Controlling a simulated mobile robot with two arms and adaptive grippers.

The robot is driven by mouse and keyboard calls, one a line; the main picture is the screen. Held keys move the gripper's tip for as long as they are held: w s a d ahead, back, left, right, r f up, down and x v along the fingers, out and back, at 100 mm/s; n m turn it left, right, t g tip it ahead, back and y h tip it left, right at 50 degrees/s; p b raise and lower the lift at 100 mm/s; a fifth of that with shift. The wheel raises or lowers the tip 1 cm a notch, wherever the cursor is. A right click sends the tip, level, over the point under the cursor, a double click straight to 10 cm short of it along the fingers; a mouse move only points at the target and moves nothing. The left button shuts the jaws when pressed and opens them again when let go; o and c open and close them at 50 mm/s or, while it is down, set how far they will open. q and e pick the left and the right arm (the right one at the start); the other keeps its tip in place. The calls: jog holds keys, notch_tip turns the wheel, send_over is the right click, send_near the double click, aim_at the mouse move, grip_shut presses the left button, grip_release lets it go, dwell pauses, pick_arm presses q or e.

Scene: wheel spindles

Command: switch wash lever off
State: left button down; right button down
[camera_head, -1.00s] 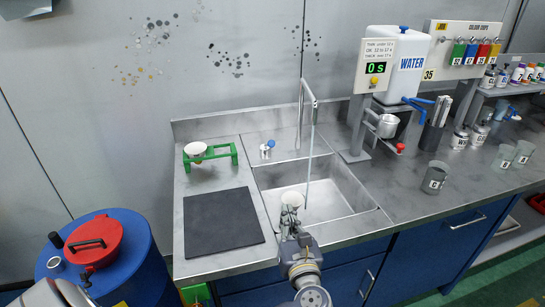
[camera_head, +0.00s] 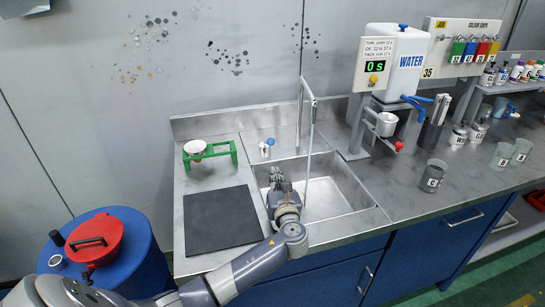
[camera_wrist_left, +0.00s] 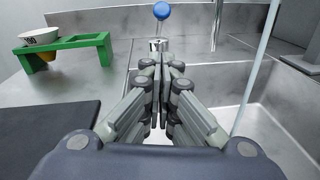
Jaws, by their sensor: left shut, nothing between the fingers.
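The wash lever (camera_head: 267,147) stands on the steel deck behind the sink, left of the tap. Its blue knob (camera_wrist_left: 162,11) tops a short metal base in the left wrist view. My left gripper (camera_head: 276,172) is shut and empty over the left part of the sink, on the near side of the lever. In the left wrist view its fingertips (camera_wrist_left: 160,62) point at the lever and overlap its base; I cannot tell if they touch it. A thin water stream (camera_head: 308,165) falls from the tap (camera_head: 306,88) into the sink (camera_head: 335,205). My right gripper is out of view.
A green stand (camera_head: 221,151) with a white cup (camera_head: 196,147) is left of the lever. A dark mat (camera_head: 215,222) lies in front of it. The water stream (camera_wrist_left: 258,75) falls close to my gripper's right. Dispensers and cups fill the right counter.

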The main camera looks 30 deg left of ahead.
aim_at(268, 142)
pick_arm(q)
jog(key=w+a+r+p, duration=0.1)
jog(key=w+a+r, duration=0.1)
jog(key=w+a, duration=0.2)
jog(key=shift+w+a+r, duration=0.25)
jog(key=shift+w+a, duration=0.1)
jog(key=shift+w, duration=0.3)
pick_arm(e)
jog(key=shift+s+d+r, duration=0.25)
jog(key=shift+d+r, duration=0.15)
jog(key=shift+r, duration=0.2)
pick_arm(q)
jog(key=shift+r, duration=0.1)
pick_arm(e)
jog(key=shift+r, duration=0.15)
